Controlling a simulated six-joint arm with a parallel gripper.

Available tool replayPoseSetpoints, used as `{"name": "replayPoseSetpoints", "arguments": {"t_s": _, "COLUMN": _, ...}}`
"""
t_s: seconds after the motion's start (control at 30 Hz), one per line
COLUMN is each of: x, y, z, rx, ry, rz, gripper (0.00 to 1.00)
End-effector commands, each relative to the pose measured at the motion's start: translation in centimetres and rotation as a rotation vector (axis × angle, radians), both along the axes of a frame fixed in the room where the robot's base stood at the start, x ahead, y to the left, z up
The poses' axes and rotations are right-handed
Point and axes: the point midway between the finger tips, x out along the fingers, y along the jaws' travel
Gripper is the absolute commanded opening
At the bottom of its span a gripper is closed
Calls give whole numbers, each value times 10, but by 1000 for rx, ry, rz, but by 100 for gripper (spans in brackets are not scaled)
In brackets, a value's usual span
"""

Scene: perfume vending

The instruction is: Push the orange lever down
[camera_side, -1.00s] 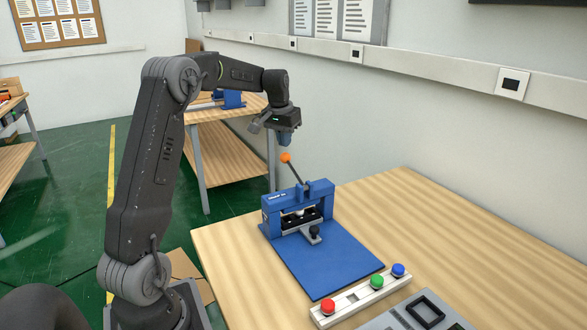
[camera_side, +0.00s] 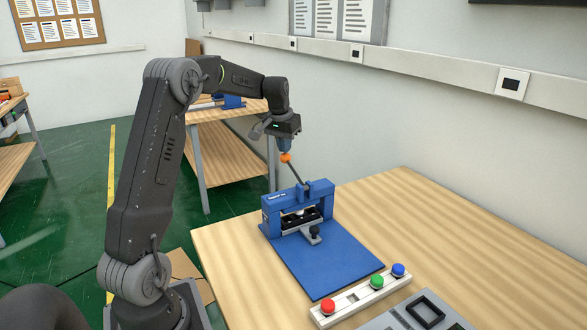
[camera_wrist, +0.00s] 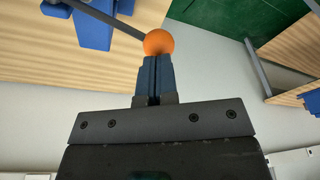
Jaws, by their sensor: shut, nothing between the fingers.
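The orange lever knob (camera_side: 286,157) sits at the upper end of a dark rod that slants up and left from the blue press (camera_side: 282,209). The press stands on a blue base plate on the wooden table. My gripper (camera_side: 286,151) is shut and empty, pointing down with its fingertips at the top of the knob. In the wrist view, the blue fingers (camera_wrist: 154,62) end right at the orange knob (camera_wrist: 158,42). The rod (camera_wrist: 108,17) runs from the knob to the upper left. I cannot tell for certain whether the fingertips touch the knob.
A white strip (camera_side: 349,303) with red, green and blue buttons lies in front of the base plate. A grey tray (camera_side: 396,321) is at the table's front. The table right of the press is clear. Another wooden table (camera_side: 215,153) stands behind.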

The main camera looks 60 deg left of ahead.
Motion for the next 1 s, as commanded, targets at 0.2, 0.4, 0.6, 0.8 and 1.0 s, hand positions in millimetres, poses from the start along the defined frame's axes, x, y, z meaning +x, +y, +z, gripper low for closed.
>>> {"name": "replayPoseSetpoints", "arguments": {"t_s": 0.2, "x": 0, "y": 0, "z": -4, "rx": 0, "ry": 0, "rz": 0, "gripper": 0}}
{"name": "replayPoseSetpoints", "arguments": {"t_s": 0.4, "x": 0, "y": 0, "z": -8, "rx": 0, "ry": 0, "rz": 0, "gripper": 0}}
{"name": "replayPoseSetpoints", "arguments": {"t_s": 0.6, "x": 0, "y": 0, "z": -12, "rx": -1, "ry": 1, "rz": 0, "gripper": 0}}
{"name": "replayPoseSetpoints", "arguments": {"t_s": 0.8, "x": 0, "y": 0, "z": -16, "rx": 0, "ry": 0, "rz": 0, "gripper": 0}}
{"name": "replayPoseSetpoints", "arguments": {"t_s": 1.0, "x": 0, "y": 0, "z": -20, "rx": -1, "ry": 1, "rz": 0, "gripper": 0}}
